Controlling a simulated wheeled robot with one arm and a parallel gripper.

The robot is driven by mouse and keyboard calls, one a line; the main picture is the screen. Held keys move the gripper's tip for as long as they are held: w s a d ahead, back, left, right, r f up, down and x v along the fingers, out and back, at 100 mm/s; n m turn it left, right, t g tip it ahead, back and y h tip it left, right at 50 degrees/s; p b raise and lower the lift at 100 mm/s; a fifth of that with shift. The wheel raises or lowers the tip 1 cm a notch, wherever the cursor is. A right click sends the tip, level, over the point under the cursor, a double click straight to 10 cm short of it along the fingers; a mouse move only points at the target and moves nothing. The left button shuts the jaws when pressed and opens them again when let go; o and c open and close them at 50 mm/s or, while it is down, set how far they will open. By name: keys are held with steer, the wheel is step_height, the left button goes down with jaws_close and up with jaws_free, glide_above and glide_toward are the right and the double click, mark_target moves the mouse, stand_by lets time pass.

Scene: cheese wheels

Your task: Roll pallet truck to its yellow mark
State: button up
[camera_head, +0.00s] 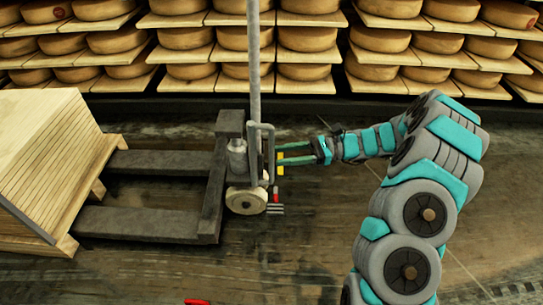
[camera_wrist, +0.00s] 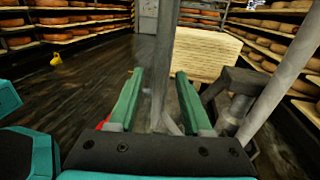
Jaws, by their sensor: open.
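The pallet truck (camera_head: 207,190) is dark grey, with two forks pointing left, a pale wheel and a tall grey pole. A grey looped bar stands on its right side (camera_head: 271,140). My gripper (camera_head: 279,154) is at this bar, with its green fingers open. In the wrist view, a vertical grey bar (camera_wrist: 161,60) shows between the parted fingers (camera_wrist: 159,74); contact cannot be told. The truck's body also shows at right (camera_wrist: 236,105). A small yellow thing (camera_wrist: 56,60) is on the floor at far left; I cannot tell if it is the mark.
A stack of pale wooden boards (camera_head: 50,150) stands at left, over or against the fork ends. Shelves of cheese wheels (camera_head: 308,39) line the back. A red thing (camera_head: 197,301) shows at the bottom edge. The dark floor (camera_head: 200,265) in front is otherwise clear.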

steer(key=shift+s+a, duration=0.15)
steer(key=shift+a, duration=0.75)
steer(key=shift+s+a, duration=0.15)
steer(key=shift+a, duration=0.75)
jaws_close()
